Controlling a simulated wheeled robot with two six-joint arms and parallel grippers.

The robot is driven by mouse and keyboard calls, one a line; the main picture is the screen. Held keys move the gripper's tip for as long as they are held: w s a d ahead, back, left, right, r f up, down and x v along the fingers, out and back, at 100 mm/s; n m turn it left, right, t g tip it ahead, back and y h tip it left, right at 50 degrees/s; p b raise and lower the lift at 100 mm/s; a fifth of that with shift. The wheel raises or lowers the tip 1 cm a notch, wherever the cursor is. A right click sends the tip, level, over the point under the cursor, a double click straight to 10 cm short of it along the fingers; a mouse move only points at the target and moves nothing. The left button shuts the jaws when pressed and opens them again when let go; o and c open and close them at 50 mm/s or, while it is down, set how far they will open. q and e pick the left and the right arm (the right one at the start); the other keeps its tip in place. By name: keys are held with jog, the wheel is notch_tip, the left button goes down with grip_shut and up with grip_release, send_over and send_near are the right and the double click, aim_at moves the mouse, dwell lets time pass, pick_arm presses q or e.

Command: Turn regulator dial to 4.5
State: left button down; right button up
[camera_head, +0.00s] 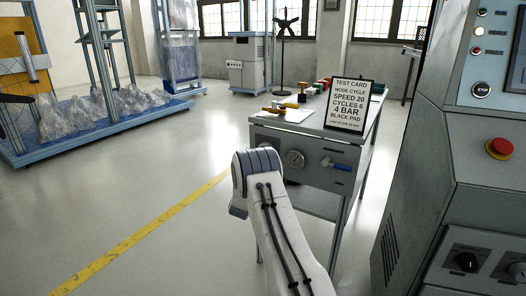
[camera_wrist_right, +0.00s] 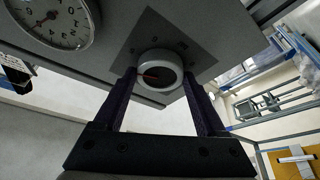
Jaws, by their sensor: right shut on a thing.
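The regulator dial (camera_wrist_right: 160,62) is a round white-rimmed knob with a dark face and a red pointer mark, on a dark plate with faint markings. In the right wrist view it sits between the two fingers of my right gripper (camera_wrist_right: 158,80), which is shut on it. The scale marks are too small to read. In the head view my arm hides the dial and gripper. My left gripper is not in view.
A test card (camera_head: 347,106) reading 4 BAR stands on the grey bench (camera_head: 350,158). A blue-handled valve (camera_head: 341,167) is on the bench front. A control console (camera_head: 470,190) with a red button stands close at the right.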

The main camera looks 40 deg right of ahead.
jog(key=shift+f+n, duration=0.1)
jog(key=shift+n, duration=0.3)
jog(key=o, duration=1.3)
jog(key=p+v, duration=0.2)
jog(key=v, duration=0.8)
jog(key=shift+s+a+p, duration=0.15)
jog(key=shift+a+p, duration=0.1)
jog(key=shift+p, duration=0.1)
